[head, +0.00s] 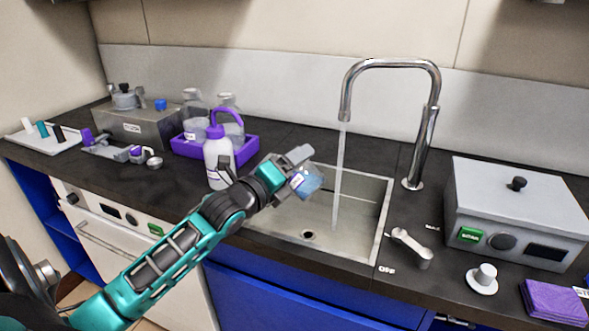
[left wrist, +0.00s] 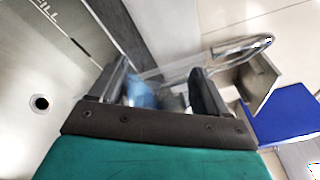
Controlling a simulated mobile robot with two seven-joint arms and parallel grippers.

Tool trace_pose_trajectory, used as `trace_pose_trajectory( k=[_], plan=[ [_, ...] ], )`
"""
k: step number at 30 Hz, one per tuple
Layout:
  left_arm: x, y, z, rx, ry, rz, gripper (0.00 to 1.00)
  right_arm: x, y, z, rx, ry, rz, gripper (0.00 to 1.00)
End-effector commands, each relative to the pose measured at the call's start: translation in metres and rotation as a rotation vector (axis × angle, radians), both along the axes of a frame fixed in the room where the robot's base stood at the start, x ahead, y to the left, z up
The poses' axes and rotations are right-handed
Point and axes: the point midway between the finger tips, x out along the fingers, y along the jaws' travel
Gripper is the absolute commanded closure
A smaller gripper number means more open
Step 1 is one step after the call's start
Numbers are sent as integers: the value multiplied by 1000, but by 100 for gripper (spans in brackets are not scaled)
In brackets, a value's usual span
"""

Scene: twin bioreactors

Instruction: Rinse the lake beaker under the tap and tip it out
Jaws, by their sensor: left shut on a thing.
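My left gripper (head: 291,162) is shut on the lake beaker (head: 306,182), a small clear vessel with a blue tint and a pale label. It holds the beaker over the left part of the sink (head: 384,215), tilted. In the left wrist view the beaker (left wrist: 141,95) shows as a blue blur between the fingers (left wrist: 160,92). The chrome tap (head: 425,130) stands behind the sink, and a stream of water (head: 338,180) falls from its spout to the right of the beaker, apart from it. The tap lever (head: 411,245) lies at the counter's front right. My right gripper is not in view.
A white wash bottle (head: 219,158) with a purple top stands left of the sink, before a purple tray (head: 250,152) of bottles. A grey lidded bath (head: 515,205) and a purple cloth (head: 552,301) are on the right. The sink's drain (head: 308,235) is clear.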

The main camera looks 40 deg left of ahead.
Motion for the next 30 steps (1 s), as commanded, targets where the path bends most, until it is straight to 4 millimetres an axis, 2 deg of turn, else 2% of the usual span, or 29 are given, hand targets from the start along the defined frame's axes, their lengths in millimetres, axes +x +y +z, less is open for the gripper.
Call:
trace_pose_trajectory(
  k=[10, 18, 24, 30],
  plan=[
    [0, 11, 13, -511, 12, 1, 56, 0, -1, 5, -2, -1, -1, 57],
    [1, 26, 11, -857, 31, 0, 56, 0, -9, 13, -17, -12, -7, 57],
    [1, 31, 10, -1001, 35, -1, 56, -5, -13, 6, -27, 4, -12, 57],
    [1, 32, 9, -1034, 36, -1, 56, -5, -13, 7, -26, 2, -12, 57]
  ],
)
